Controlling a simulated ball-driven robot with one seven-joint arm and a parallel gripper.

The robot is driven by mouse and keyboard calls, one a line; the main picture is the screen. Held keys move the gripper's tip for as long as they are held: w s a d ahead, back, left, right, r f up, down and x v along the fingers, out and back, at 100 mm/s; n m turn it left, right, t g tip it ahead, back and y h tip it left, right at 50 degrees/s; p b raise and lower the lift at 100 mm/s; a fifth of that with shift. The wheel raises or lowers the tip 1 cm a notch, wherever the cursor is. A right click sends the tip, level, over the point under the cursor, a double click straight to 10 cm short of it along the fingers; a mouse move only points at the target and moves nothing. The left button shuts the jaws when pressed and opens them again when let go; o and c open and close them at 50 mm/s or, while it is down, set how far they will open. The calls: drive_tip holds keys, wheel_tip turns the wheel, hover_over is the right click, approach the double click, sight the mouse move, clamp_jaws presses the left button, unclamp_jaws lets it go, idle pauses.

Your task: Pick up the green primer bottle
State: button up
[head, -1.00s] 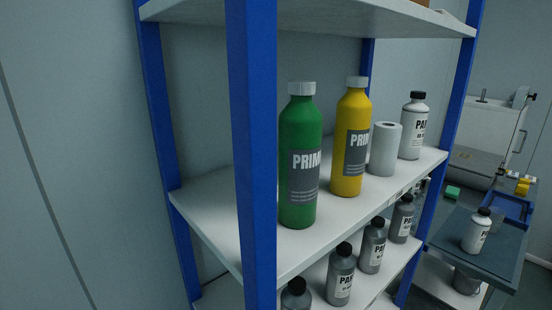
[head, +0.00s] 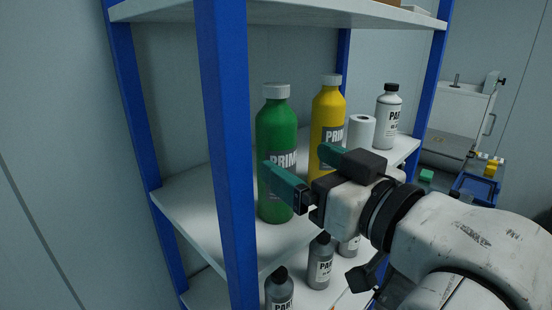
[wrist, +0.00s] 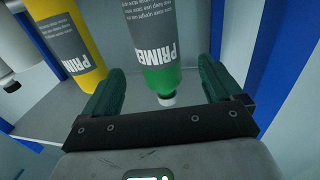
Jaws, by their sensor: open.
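The green primer bottle (head: 276,130) stands upright on the white middle shelf, with a white cap and a grey label. My gripper (head: 295,168) is open and empty, pointing at the bottle from the right. One dark green finger covers part of the label in the head view. In the wrist view, where the bottle looks upside down, the green bottle (wrist: 160,78) shows in the gap between the two spread fingers (wrist: 162,72). I see no contact; whether the fingertips reach alongside the bottle I cannot tell.
A yellow primer bottle (head: 326,110) stands close to its right, also in the wrist view (wrist: 62,35). Beyond are a white roll (head: 361,132) and a white paint bottle (head: 388,112). A blue post (head: 226,130) rises at the near left. Grey bottles (head: 320,262) stand on the shelf below.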

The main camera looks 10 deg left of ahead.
sight(289, 156)
drive_tip(key=p+x, duration=0.1)
drive_tip(key=x, duration=0.6)
drive_tip(key=shift+w+f+p, duration=0.1)
drive_tip(key=shift+w+p, duration=0.05)
drive_tip(key=shift+p, duration=0.25)
drive_tip(key=c, duration=1.3)
drive_tip(key=shift+o, duration=0.2)
